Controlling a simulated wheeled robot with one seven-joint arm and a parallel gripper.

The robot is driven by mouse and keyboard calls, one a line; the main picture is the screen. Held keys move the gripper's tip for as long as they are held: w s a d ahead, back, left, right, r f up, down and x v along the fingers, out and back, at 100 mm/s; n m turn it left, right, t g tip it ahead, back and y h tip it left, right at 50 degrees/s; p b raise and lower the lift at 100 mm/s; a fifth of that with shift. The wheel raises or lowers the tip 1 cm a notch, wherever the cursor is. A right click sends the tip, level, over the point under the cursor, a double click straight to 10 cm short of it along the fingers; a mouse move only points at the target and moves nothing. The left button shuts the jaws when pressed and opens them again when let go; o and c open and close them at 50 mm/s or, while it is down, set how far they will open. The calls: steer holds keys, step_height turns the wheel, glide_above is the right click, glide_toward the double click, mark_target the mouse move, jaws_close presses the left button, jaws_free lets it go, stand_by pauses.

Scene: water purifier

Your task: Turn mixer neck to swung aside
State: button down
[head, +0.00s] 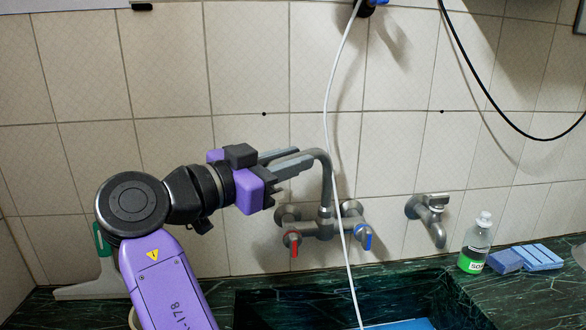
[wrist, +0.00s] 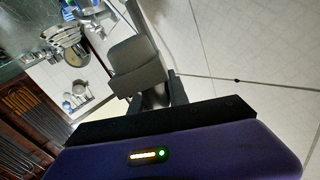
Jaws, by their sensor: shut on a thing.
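The wall mixer (head: 318,227) has a grey body with a red-marked handle (head: 293,243) at left and a blue-marked handle (head: 364,236) at right. Its mixer neck (head: 327,180) rises from the body and curves over to the left at the top. My gripper (head: 290,163) comes from the left and is shut on the neck's upper, left-pointing part. The fingers hide much of that part, and the spout's end is hard to make out. In the wrist view my gripper (wrist: 158,92) shows close up, with a blurred grey shape between and beyond its fingers.
A thin white hose (head: 328,105) hangs down just in front of the mixer. A second tap (head: 431,213), a soap bottle (head: 476,243) and blue sponges (head: 525,258) are to the right. The dark green counter (head: 520,288) surrounds a sink below.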

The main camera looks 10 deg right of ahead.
steer(key=shift+w+g, duration=0.15)
steer(key=shift+g, duration=0.15)
steer(key=c, duration=1.3)
jaws_free()
steer(key=v, duration=0.7)
steer(key=shift+a, duration=0.35)
steer(key=shift+f, duration=0.15)
